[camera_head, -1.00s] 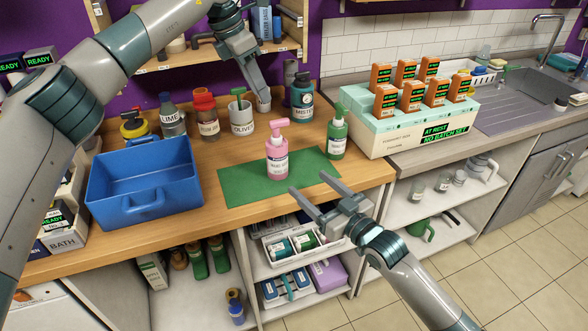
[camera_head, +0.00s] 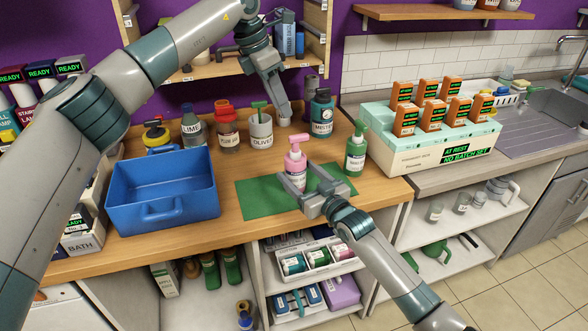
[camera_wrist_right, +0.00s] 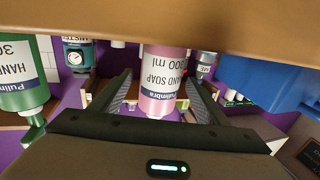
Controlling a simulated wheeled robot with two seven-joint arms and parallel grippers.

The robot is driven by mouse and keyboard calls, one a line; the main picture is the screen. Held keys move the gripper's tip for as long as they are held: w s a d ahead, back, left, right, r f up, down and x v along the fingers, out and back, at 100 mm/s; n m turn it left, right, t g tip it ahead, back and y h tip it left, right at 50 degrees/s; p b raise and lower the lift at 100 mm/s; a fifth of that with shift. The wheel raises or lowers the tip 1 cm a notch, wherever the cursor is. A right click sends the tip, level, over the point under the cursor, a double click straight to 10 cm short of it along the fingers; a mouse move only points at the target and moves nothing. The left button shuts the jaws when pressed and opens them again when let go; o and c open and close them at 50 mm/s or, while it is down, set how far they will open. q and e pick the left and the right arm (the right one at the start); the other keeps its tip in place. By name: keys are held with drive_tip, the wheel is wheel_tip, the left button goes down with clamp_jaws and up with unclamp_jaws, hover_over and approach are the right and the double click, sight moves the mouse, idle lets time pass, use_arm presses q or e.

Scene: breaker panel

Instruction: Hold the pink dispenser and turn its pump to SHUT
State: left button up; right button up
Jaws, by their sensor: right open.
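The pink dispenser (camera_head: 295,166) stands upright on the green mat (camera_head: 257,198), its pump head on top. My right gripper (camera_head: 299,174) is open, with its fingers around the lower part of the bottle. In the right wrist view the dispenser (camera_wrist_right: 163,72) appears upside down between the two fingers, with visible gaps on both sides. The lettering on its pump cannot be read. My left gripper (camera_head: 285,117) hangs behind the dispenser, above the back of the counter and apart from it. Its fingers look close together, but their opening is unclear.
A green dispenser (camera_head: 356,150) stands just right of the pink one. A blue bin (camera_head: 163,190) is at left. Bottles and the olive pot (camera_head: 261,132) line the back. A teal tray of orange boxes (camera_head: 425,140) stands at right. The mat's left part is clear.

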sight(293, 136)
drive_tip(key=shift+x, duration=1.4)
drive_tip(key=shift+c, duration=0.4)
drive_tip(key=c, duration=1.2)
drive_tip(key=shift+o, duration=0.2)
use_arm(q)
drive_tip(key=shift+o, duration=0.2)
drive_tip(key=shift+w+d+f+m+h, duration=0.15)
drive_tip(key=shift+f+m+h, duration=0.35)
drive_tip(key=shift+f, duration=1)
drive_tip(key=shift+w+f+m+h, duration=0.25)
drive_tip(key=shift+f+h, duration=0.45)
drive_tip(key=shift+f, duration=0.8)
drive_tip(key=shift+d+f, duration=0.1)
drive_tip(key=shift+f, duration=0.05)
drive_tip(key=shift+x, duration=3.3)
